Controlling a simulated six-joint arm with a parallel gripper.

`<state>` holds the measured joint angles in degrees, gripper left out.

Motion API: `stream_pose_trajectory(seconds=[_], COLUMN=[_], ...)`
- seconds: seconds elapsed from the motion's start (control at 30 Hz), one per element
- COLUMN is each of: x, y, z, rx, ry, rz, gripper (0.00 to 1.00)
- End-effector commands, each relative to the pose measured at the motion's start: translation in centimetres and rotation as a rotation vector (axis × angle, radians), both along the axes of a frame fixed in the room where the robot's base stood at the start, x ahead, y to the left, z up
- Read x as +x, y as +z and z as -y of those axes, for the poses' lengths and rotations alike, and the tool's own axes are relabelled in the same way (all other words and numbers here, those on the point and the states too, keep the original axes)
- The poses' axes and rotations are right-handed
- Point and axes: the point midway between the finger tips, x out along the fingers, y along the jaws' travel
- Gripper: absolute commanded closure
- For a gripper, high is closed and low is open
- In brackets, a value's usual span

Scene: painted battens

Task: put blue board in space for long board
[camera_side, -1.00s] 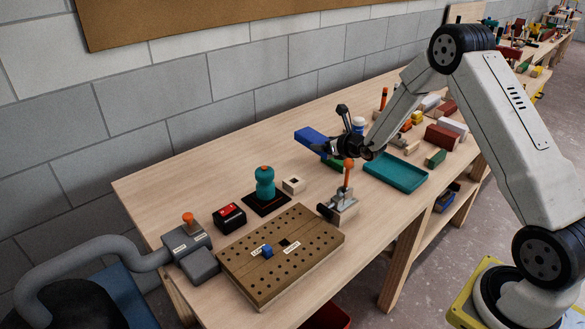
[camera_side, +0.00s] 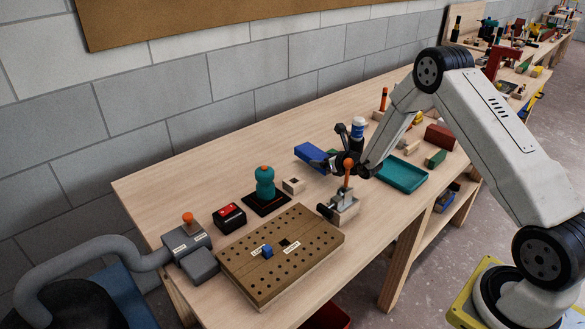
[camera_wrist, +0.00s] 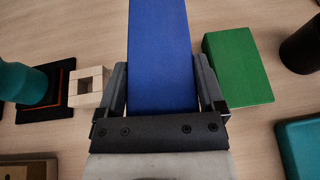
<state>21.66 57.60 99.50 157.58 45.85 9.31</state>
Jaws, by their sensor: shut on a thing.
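The blue board (camera_side: 311,153) is between the fingers of my gripper (camera_side: 332,161), which is shut on it. In the side view its free end points left and it appears held above the bench, behind the clamp. In the wrist view the blue board (camera_wrist: 160,45) runs straight up the picture from between the two fingers of my gripper (camera_wrist: 161,85). A brown board with holes (camera_side: 270,275) lies at the bench's near edge, with two small white labels I cannot read clearly. A small blue piece (camera_side: 267,251) stands in one slot, beside a dark square opening (camera_side: 285,243).
A clamp with an orange knob (camera_side: 343,205) stands between my gripper and the holed board. A teal tray (camera_side: 402,174) is right of it. A green block (camera_wrist: 238,65) lies right of the blue board. A wooden block (camera_side: 293,185) and teal object (camera_side: 264,183) stand left.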

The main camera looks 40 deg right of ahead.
Motion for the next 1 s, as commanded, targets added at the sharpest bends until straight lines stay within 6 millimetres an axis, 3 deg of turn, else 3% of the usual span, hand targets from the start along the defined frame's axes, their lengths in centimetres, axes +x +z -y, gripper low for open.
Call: stream_pose_trajectory(seconds=[0.27,0.67,1.0], x=[0.0,0.0,0.0], y=[-0.4,-3.7,-3.9], z=[0.0,0.0,0.0], rx=[-0.001,0.0,-0.001], ry=[0.0,0.001,0.0], rz=[0.001,-0.001,0.001], gripper=[0.78,0.78,0.78])
